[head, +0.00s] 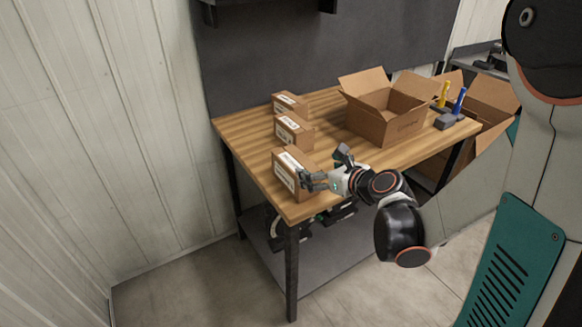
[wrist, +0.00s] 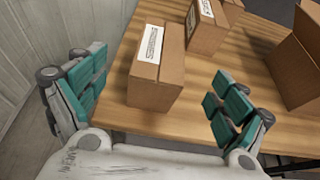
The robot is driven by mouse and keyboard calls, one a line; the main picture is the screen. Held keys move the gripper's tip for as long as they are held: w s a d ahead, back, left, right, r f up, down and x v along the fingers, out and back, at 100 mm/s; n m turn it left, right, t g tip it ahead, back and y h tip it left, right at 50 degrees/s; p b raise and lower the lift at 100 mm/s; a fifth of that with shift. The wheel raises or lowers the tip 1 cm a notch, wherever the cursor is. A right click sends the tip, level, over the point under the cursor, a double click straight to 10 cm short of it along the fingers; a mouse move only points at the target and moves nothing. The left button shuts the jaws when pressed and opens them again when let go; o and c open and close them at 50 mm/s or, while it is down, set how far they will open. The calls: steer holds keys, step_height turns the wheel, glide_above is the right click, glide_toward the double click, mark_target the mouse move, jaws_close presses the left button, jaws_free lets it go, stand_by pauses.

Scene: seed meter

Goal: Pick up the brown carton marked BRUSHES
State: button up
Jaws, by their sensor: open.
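Three brown cartons with white labels stand in a row along the left part of the wooden table: a near one (head: 304,190), a middle one (head: 300,138) and a far one (head: 297,107). In the wrist view the near carton (wrist: 155,92) stands ahead between the spread teal-padded fingers (wrist: 157,72), with nothing gripped. The middle carton (wrist: 207,36) shows behind it.
A large open cardboard box (head: 377,125) stands on the table (head: 335,146) to the right of the cartons. Another open box (head: 490,100) is beyond. A dark panel rises behind the table.

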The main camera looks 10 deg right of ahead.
steer(key=b, duration=0.3)
glide_toward(294, 160)
steer(key=x, duration=0.5)
steer(key=shift+d+f, duration=0.1)
steer(key=shift+d, duration=0.05)
steer(key=b+x, duration=0.2)
steer(key=x, duration=0.3)
steer(key=shift+f, duration=0.1)
steer(key=shift+d, duration=0.1)
steer(key=shift+s, duration=0.1)
steer(key=c, duration=1.6)
